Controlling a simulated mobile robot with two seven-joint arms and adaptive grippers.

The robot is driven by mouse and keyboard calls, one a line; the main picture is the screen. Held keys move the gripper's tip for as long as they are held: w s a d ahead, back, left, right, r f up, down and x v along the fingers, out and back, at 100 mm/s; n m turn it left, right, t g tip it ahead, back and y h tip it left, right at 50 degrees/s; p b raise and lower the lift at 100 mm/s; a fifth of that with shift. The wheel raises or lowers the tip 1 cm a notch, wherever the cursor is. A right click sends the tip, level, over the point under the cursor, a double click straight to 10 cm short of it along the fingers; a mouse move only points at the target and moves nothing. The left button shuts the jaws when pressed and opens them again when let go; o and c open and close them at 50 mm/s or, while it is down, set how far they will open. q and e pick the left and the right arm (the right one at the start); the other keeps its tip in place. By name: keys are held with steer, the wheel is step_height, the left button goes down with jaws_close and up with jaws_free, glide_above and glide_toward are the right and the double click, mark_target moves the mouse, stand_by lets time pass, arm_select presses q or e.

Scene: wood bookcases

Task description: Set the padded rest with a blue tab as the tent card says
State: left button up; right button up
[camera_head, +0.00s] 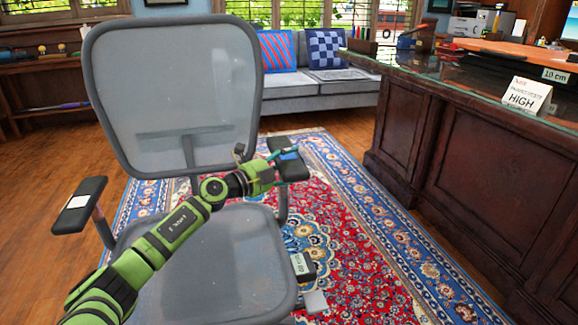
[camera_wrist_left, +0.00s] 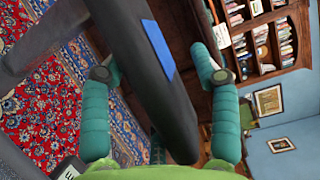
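The padded rest with the blue tab (camera_head: 295,168) is the right armrest of a grey mesh chair (camera_head: 215,262). It also shows large in the left wrist view (camera_wrist_left: 155,65), with the blue tab (camera_wrist_left: 158,50) on top. My left gripper (camera_head: 279,156) is at this rest. Its two teal fingers (camera_wrist_left: 160,75) stand apart, one on each side of the pad; a small gap shows on the right side, and contact on the left is unclear. The tent card (camera_head: 527,96) on the desk reads "HIGH" under smaller text. My right gripper is out of view.
The chair's other armrest (camera_head: 80,205) has a white tab. A dark labelled part (camera_head: 303,265) and a grey paddle (camera_head: 315,302) are beside the seat. A wooden desk (camera_head: 480,165) stands at right, with a "10 cm" label (camera_head: 555,75). A patterned rug (camera_head: 400,265) lies between.

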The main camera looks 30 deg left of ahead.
arm_select(q)
steer(key=shift+s+a, duration=0.15)
steer(key=shift+s, duration=0.3)
steer(key=v, duration=1.1)
